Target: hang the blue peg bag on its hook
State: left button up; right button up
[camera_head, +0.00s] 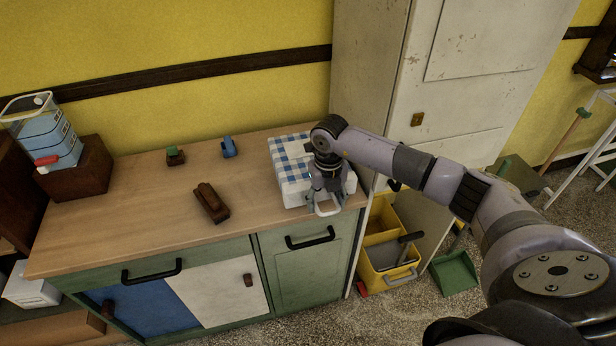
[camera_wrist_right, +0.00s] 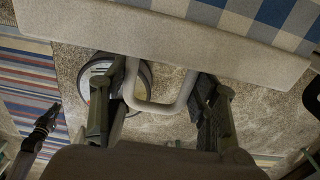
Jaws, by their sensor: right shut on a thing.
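The blue peg bag appears to be the boxy white thing with a blue-and-white checked top (camera_head: 287,150), on the right end of the wooden counter. Its checked face and pale edge show at the top of the right wrist view (camera_wrist_right: 215,32). A white loop handle (camera_wrist_right: 155,106) sticks out from that edge. My right gripper (camera_head: 326,196) is at the front of the bag, shut on this loop, with a finger on each side in the wrist view (camera_wrist_right: 160,110). The arm covers part of the bag. I cannot make out its hook.
A tall white cabinet (camera_head: 376,70) stands right beside the bag. A brown block (camera_head: 211,202), a green-topped block (camera_head: 175,155) and a small blue object (camera_head: 228,147) lie on the counter (camera_head: 120,215). A yellow bucket (camera_head: 385,255) and green dustpan (camera_head: 455,272) are on the floor.

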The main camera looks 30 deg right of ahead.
notch_tip(320, 180, up, 24)
jog(key=p, duration=0.8)
jog(key=shift+r, duration=0.15)
dwell(1.2)
dwell(0.9)
